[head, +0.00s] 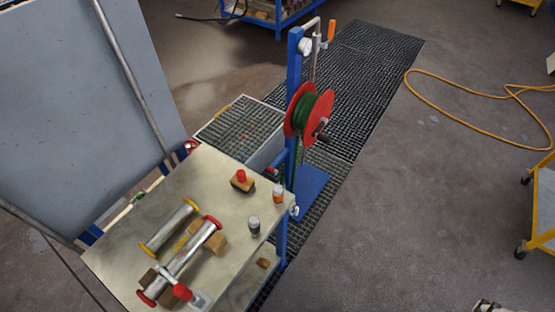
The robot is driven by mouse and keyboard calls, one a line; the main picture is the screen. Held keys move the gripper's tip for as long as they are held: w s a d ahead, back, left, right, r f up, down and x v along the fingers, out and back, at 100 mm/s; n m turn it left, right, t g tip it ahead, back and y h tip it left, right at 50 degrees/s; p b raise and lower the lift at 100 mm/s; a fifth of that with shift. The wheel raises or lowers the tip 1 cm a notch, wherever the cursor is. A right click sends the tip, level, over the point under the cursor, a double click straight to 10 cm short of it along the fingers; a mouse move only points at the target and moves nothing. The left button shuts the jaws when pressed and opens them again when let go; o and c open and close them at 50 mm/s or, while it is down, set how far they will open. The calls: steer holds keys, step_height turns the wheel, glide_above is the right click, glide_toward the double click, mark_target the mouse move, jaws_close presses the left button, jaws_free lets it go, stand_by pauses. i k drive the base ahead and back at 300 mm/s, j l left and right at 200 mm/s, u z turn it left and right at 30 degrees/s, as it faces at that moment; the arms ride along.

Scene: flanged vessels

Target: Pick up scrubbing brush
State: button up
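I cannot tell for certain which thing is the scrubbing brush. A small brown block with a red knob (242,181) stands on the pale worktable (200,172) near its back right. A small brown block (263,263) lies lower down, by the table's right side, and is too small to make out bristles. My gripper is not in view.
Two metal pipes with flanged ends, one with yellow ends (170,227) and one with red ends (180,262), lie on the table among wooden blocks. Small bottles (254,226) stand at its right edge. A red hose reel (304,112) hangs on a blue post beyond.

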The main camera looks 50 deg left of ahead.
mark_target(240, 182)
steer(key=i+j+u, duration=0.1)
steer(key=i+u, duration=0.25)
steer(key=u, duration=0.15)
steer(key=i+u, duration=0.5)
steer(key=i+l+u, duration=0.15)
steer(key=u, duration=0.3)
steer(key=i+l+u, duration=0.35)
steer(key=u, duration=0.15)
steer(key=i+u, duration=0.15)
steer(key=u, duration=0.25)
steer(key=i+u, duration=0.2)
steer(key=u, duration=0.15)
steer(key=i+u, duration=0.15)
steer(key=u, duration=0.25)
steer(key=i+l+u, duration=0.15)
steer(key=u, duration=0.2)
